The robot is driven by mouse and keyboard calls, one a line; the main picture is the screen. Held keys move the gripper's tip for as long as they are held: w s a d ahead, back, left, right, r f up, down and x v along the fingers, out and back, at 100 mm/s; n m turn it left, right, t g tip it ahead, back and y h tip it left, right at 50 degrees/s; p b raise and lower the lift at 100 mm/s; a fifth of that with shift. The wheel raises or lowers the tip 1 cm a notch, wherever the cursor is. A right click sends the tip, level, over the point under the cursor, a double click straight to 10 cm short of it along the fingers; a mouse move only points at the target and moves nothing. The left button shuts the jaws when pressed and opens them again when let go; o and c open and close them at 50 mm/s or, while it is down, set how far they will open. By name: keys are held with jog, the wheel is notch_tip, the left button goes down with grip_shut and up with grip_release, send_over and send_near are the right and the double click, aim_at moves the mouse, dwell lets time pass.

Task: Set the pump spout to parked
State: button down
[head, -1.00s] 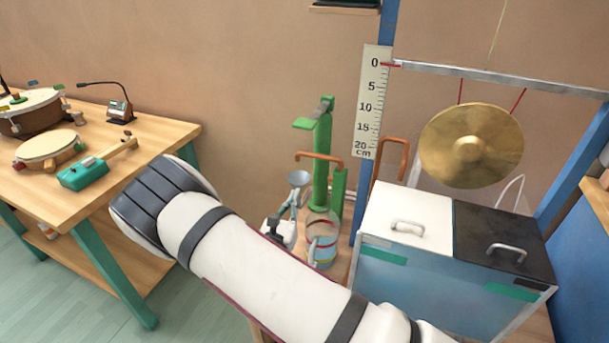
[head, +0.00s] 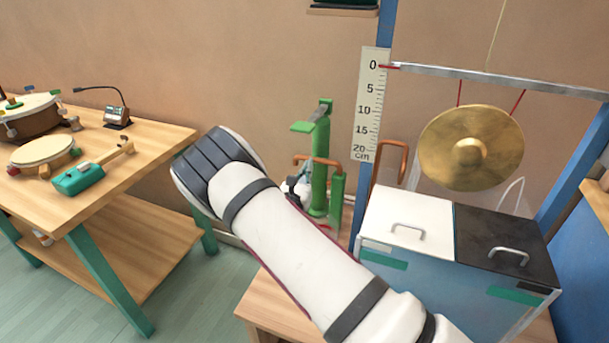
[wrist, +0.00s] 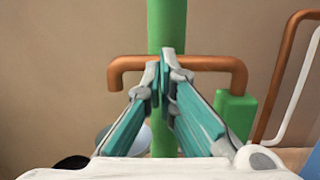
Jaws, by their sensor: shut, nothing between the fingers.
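The pump has a green column (head: 320,180) with a green handle (head: 303,126) at its top. Its copper spout (head: 304,159) crosses the column level. In the wrist view the spout (wrist: 205,62) runs left to right across the green column (wrist: 167,28). Its left end bends down and hangs free; its right end bends down to a short green post (wrist: 236,112). My gripper (wrist: 163,72) is shut and empty, its tips overlapping the spout near the column. I cannot tell if they touch it.
A bin with white and black lids (head: 408,222) stands right of the pump, below a brass gong (head: 470,148). A centimetre scale (head: 369,105) is on a blue post. A second copper pipe (wrist: 276,80) stands close right. A wooden bench (head: 60,215) with drums is left.

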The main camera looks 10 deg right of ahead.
jog(key=shift+x, duration=0.85)
jog(key=shift+a+r, duration=0.1)
